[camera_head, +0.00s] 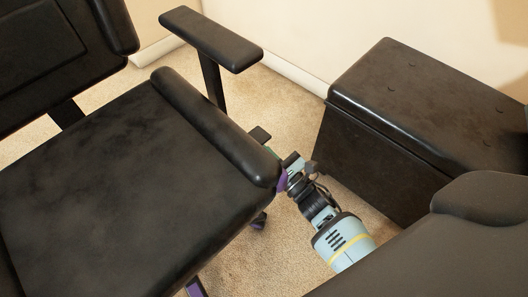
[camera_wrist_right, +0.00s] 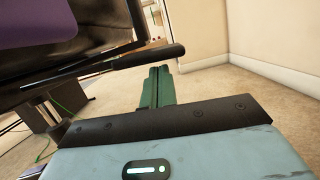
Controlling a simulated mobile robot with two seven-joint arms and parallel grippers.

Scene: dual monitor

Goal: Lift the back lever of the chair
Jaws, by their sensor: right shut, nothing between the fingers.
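The black chair (camera_head: 110,185) fills the left of the head view, its seat seen from above. A small dark paddle (camera_head: 260,135), which looks like a lever end, sticks out past the seat's right edge. In the right wrist view a black lever (camera_wrist_right: 148,56) runs out from under the seat to a thicker end. My right gripper (camera_wrist_right: 159,72) has its green fingers together and empty, with the tips just below the lever in the picture. I cannot tell whether they touch it. In the head view the seat corner partly hides the fingers. My left gripper is not in view.
An armrest (camera_head: 212,38) stands above the seat's far side. A black box-like piece of furniture (camera_head: 410,125) stands to the right of my right arm, near the wall. Carpet (camera_head: 285,105) shows in the gap between it and the chair.

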